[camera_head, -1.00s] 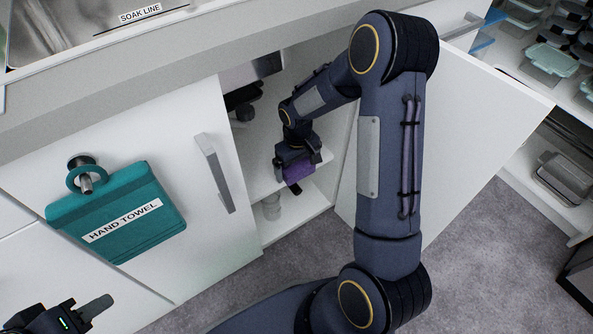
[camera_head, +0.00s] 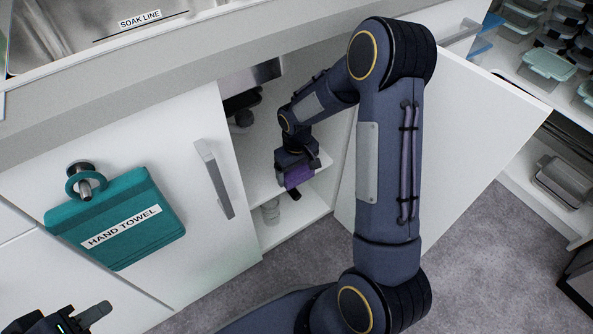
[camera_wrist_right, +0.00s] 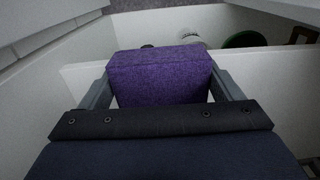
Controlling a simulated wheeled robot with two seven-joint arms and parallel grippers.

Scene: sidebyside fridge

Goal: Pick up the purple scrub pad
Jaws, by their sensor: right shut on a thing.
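The purple scrub pad (camera_wrist_right: 160,78) is a fuzzy purple block between the two fingers of my right gripper (camera_wrist_right: 165,90) in the right wrist view. The fingers touch its sides, so the gripper is shut on it. In the head view the pad (camera_head: 299,177) shows small under my right gripper (camera_head: 296,180), inside the open cabinet at the shelf's front edge. My left gripper (camera_head: 85,318) is at the bottom left of the head view, partly cut off; its finger opening is not clear.
The open cabinet door (camera_head: 480,120) stands to the right of my right arm. A shelf (camera_head: 262,178) crosses the cabinet, with a pale cylinder (camera_head: 271,210) below it. A teal hand towel (camera_head: 115,220) hangs on the closed left door.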

